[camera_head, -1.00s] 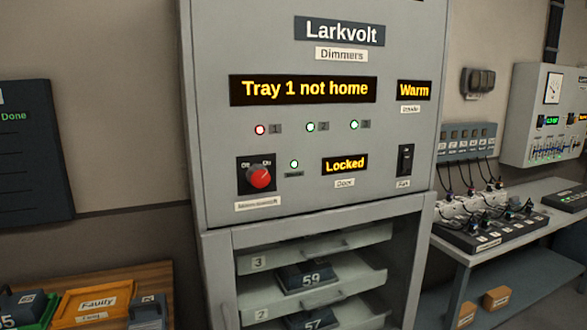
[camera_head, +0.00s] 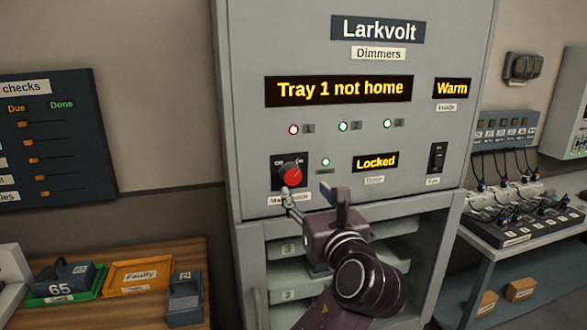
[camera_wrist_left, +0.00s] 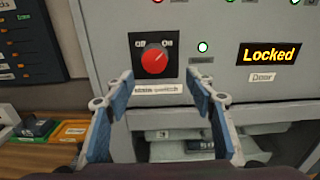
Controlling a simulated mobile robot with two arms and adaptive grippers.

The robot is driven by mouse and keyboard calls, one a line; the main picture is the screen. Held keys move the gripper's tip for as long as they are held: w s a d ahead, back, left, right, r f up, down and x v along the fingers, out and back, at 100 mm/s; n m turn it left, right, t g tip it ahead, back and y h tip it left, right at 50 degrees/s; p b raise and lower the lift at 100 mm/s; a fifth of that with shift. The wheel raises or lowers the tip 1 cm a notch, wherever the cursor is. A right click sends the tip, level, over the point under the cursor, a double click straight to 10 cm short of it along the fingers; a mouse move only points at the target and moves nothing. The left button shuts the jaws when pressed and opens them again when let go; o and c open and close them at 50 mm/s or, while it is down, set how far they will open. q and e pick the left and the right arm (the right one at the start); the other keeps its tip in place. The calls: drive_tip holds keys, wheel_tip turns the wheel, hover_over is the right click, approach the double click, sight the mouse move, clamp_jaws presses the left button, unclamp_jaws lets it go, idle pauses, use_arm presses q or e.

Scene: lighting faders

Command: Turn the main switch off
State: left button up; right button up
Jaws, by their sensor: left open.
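The main switch (camera_head: 292,176) is a red rotary knob on a black plate marked Off and On, low on the left of the grey Larkvolt cabinet front (camera_head: 240,120). In the left wrist view the knob (camera_wrist_left: 154,60) has its pale pointer line turned up and right, toward On. My left gripper (camera_head: 315,192) is just below and in front of the knob in the head view. In the wrist view its two blue-padded fingers (camera_wrist_left: 160,86) are spread wide, below and to either side of the knob, apart from it and empty. My right gripper is not in view.
Displays read "Tray 1 not home" (camera_head: 339,91), "Warm" (camera_head: 452,88) and "Locked" (camera_head: 376,162). A fan switch (camera_head: 437,158) is to the right. Lamp 1 (camera_head: 293,129) is red. A wooden bench (camera_head: 150,255) with an orange Faulty tray (camera_head: 137,275) stands left.

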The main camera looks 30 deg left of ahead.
sight(293, 176)
use_arm(q)
drive_tip(key=x, duration=0.2)
drive_tip(key=p+x, duration=0.1)
drive_tip(key=x, duration=0.1)
drive_tip(key=r+x, duration=0.1)
drive_tip(key=x, duration=0.1)
drive_tip(key=shift+s+a+r+p, duration=0.1)
drive_tip(key=shift+a+p, duration=0.25)
drive_tip(key=shift+a, duration=0.3)
drive_tip(key=shift+w+a, duration=0.25)
drive_tip(key=shift+w, duration=0.05)
drive_tip(key=shift+c, duration=0.4)
drive_tip(key=c, duration=1.1)
